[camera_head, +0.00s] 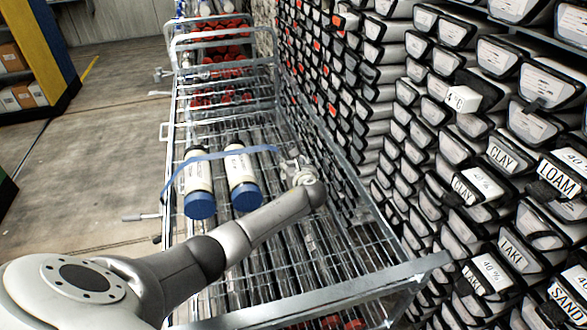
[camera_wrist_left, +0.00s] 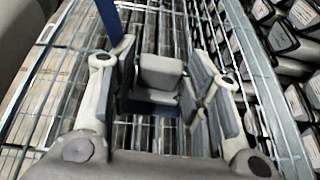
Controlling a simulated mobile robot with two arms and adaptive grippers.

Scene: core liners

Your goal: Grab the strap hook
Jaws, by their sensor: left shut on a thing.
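A blue strap (camera_head: 215,155) lies across two white core liners with blue caps, one on the left (camera_head: 197,172) and one on the right (camera_head: 241,170), on the wire cart. The strap's right end runs close to my left gripper (camera_head: 296,165), at the cart's right side. In the left wrist view, a grey block-like piece, the strap hook (camera_wrist_left: 161,75), sits between the fingers of my left gripper (camera_wrist_left: 160,95), which is shut on it. The blue strap (camera_wrist_left: 109,18) shows beside the left finger. The fingers partly hide the hook. My right gripper is not in view.
The wire cart (camera_head: 300,305) has metal rails around it. Stacked, labelled core trays (camera_head: 480,130) stand close along its right side. Red-capped items (camera_head: 220,70) lie farther back in the cart. Open floor (camera_head: 100,150) is to the left.

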